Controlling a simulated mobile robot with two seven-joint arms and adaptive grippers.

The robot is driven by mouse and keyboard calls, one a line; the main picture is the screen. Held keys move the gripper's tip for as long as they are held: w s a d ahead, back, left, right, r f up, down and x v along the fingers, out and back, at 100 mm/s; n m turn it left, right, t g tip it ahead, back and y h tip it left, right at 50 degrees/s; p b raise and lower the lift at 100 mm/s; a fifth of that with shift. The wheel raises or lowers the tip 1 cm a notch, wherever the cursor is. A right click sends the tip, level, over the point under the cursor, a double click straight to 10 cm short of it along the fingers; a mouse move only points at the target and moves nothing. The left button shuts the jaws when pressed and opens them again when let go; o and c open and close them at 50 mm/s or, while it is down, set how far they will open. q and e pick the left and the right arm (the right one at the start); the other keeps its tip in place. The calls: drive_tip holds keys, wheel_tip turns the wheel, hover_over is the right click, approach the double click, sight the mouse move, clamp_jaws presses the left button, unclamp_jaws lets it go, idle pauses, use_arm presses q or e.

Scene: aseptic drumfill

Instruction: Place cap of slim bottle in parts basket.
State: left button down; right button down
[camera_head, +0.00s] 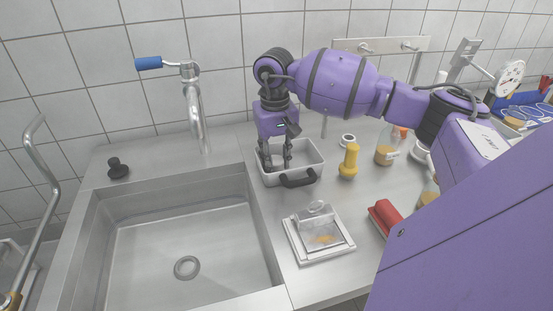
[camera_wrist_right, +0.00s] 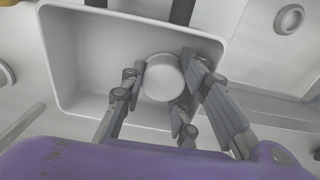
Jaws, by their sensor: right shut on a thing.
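My right gripper (camera_head: 275,166) points down into the parts basket (camera_head: 309,158), a pale rectangular tub with dark handles on the counter. In the right wrist view, my right gripper (camera_wrist_right: 163,68) is shut on a round, pale cap (camera_wrist_right: 162,80). The cap is within the outline of the basket (camera_wrist_right: 75,60); I cannot tell whether it touches the floor. In the head view the fingers and basket wall hide the cap. An orange-capped bottle (camera_head: 385,153) stands to the right; I cannot tell whether it is the slim bottle. My left gripper is not in view.
A sink (camera_head: 190,235) with a tap (camera_head: 194,105) lies left of the basket. A yellow object (camera_head: 349,160) and a small pale ring (camera_head: 347,140) stand close right of it. A lidded dish on a tray (camera_head: 318,235) and a red object (camera_head: 385,216) sit nearer.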

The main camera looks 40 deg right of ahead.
sight(276, 160)
drive_tip(key=c, duration=1.6)
unclamp_jaws()
drive_tip(key=shift+f, duration=0.15)
drive_tip(key=shift+c, duration=0.2)
wheel_tip(276, 160, up, 12)
drive_tip(key=shift+r, duration=0.2)
drive_tip(key=shift+a, duration=0.1)
